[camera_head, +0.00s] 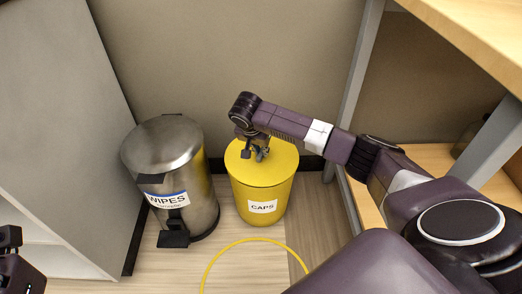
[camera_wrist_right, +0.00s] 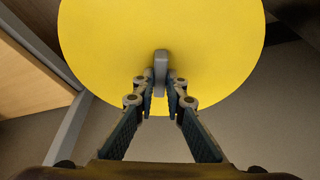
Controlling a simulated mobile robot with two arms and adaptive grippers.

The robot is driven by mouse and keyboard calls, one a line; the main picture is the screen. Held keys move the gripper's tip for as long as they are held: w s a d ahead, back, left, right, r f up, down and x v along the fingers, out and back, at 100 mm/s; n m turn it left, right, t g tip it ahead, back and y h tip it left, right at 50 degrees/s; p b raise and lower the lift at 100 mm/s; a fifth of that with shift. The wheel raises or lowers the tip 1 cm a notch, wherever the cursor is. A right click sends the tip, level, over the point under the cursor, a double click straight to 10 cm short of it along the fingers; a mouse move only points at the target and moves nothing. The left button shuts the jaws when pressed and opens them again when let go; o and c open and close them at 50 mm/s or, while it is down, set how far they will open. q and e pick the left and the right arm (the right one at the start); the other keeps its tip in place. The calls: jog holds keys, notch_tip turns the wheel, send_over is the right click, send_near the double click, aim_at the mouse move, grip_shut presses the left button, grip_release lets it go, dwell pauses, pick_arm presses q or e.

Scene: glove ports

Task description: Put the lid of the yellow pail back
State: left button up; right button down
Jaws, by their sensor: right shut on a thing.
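The yellow pail (camera_head: 262,200), labelled CAPS, stands upright on the floor. Its round yellow lid (camera_head: 272,168) covers the pail's top; I cannot tell whether it rests on the rim or is slightly above it. In the right wrist view the lid (camera_wrist_right: 100,45) fills the upper middle, with a small grey handle (camera_wrist_right: 160,62). My right gripper (camera_head: 260,153) reaches in from the right and is shut on this handle; its fingers also show in the wrist view (camera_wrist_right: 161,88). Part of my left gripper (camera_head: 10,242) shows at the lower left edge, its jaws unclear.
A metal pedal bin (camera_head: 190,205) labelled WIPES stands just left of the pail. A yellow ring-like line (camera_head: 240,243) lies on the floor in front. A grey cabinet (camera_head: 55,120) is at left; a wooden-topped bench (camera_head: 470,35) with grey legs is at right.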

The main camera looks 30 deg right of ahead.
jog(key=shift+f, duration=0.55)
jog(key=c, duration=1.9)
grip_release()
